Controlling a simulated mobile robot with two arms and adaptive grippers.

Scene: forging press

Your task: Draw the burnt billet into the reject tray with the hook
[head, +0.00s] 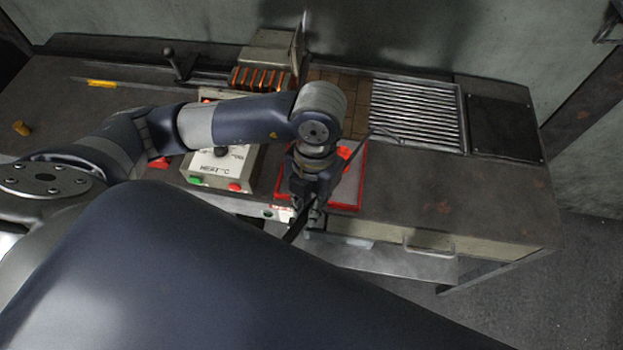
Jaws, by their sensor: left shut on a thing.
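My left gripper (308,208) points down at the front edge of the bench, in front of the red-rimmed tray. It is shut on the hook; the dark handle (293,233) sticks out below it. The hook's thin dark rod (362,142) shows again beyond the tray, its bent end over the bench near the grate. The reject tray (359,185) has a red rim and grey floor, partly hidden by my left wrist. A small orange-red patch shows at its back edge; I cannot tell what it is. I cannot make out the burnt billet. My right gripper is out of view.
A control box (226,170) with green and red buttons stands left of the tray. Behind it is a heater with copper coils (262,78). A slatted grate (416,112) and a dark plate (503,128) lie to the right. The front right bench top is clear.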

